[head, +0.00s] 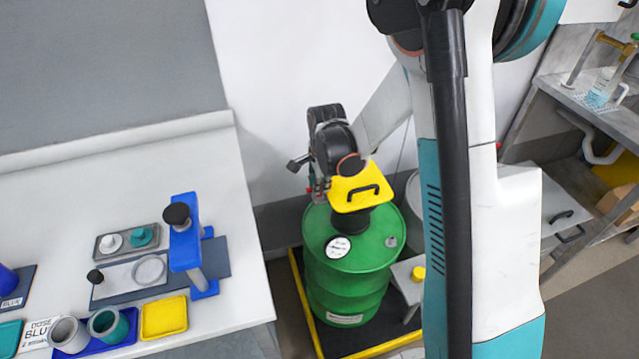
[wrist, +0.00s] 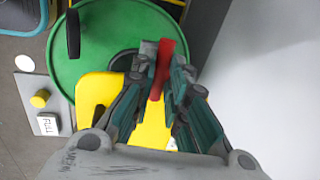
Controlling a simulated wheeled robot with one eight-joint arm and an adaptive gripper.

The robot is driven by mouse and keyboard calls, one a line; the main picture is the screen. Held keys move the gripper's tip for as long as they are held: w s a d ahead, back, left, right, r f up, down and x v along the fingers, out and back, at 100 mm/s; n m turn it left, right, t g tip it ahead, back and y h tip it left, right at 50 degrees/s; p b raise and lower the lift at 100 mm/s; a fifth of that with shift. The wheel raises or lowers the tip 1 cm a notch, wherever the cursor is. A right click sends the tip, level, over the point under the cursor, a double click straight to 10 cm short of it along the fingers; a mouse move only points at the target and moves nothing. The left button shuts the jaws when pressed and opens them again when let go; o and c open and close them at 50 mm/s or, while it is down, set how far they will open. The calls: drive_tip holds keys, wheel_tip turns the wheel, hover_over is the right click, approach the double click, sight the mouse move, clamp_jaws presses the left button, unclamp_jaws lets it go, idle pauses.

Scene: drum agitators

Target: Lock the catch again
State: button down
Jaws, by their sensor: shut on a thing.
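The housing has a black handle (head: 362,192). A red lever (wrist: 162,70), which looks like the catch, shows beside the yellow housing (wrist: 95,92) in the wrist view. My gripper (wrist: 166,62) is shut on this red lever. In the head view my gripper (head: 318,190) is at the left side of the housing, and the lever is mostly hidden there. The locked or unlocked state of the catch cannot be told.
A white bench (head: 100,190) with a blue stand (head: 185,245) and a yellow tray (head: 163,317) is at the left. A grey stand with a yellow button (head: 418,273) is right of the drum. A white wall is close behind the gripper.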

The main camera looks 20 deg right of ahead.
idle(0.4)
drive_tip(key=c, duration=1.6)
unclamp_jaws()
drive_tip(key=shift+r, duration=0.1)
drive_tip(key=r, duration=0.4)
drive_tip(key=s+r, duration=0.1)
drive_tip(key=r, duration=0.2)
drive_tip(key=s+r, duration=0.1)
drive_tip(key=r, duration=0.3)
drive_tip(key=shift+s+r, duration=0.15)
drive_tip(key=shift+r, duration=0.15)
